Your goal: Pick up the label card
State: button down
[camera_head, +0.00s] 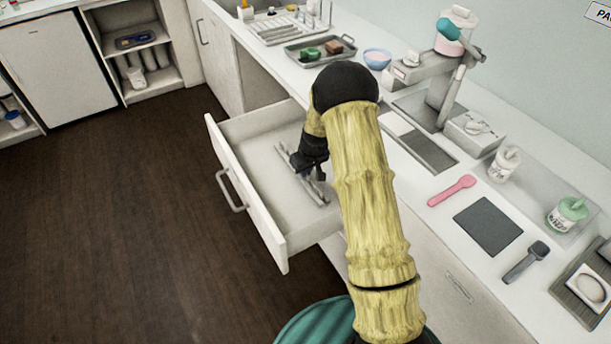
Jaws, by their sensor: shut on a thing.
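My gripper (312,178) reaches down into an open white drawer (262,128) below the counter. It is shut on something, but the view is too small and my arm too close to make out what. A thin grey, bar-like shape (284,157) shows at my gripper, low over the drawer floor; I cannot tell whether it is part of the gripper or a thing in it. I cannot make out a label card anywhere. My arm hides the right part of the drawer.
The drawer's front panel with its handle (231,191) stands out over the dark floor. On the counter are a grey tray (293,51), a blue-rimmed bowl (377,57), a pink spoon (452,191), a dark square mat (487,226) and a black scoop (526,262). The floor at left is clear.

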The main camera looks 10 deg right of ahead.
notch_tip(320, 180, up, 10)
dwell(0.6)
dwell(1.4)
